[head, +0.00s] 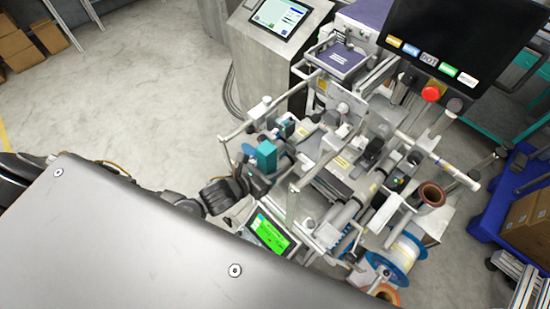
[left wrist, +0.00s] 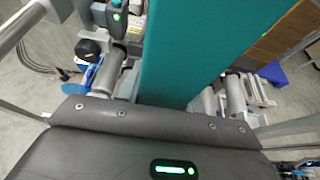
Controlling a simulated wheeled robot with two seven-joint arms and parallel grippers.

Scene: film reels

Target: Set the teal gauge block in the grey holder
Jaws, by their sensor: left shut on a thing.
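The teal gauge block (head: 266,155) stands out above my left gripper (head: 257,176), which is shut on it beside the left part of the machine. In the left wrist view the teal block (left wrist: 195,50) is a tall, wide face rising from behind the dark gripper body, and it hides much of the machine behind it. The fingertips are hidden in that view. I cannot single out the grey holder among the machine's many grey parts. My right gripper is not in view.
The machine (head: 340,165) is crowded with rollers and rails. A light rail (head: 245,128) runs close to the block. A green-lit screen (head: 268,233) is below the gripper, and a blue-flanged reel (head: 402,255) is at lower right. Open floor (head: 150,90) lies left.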

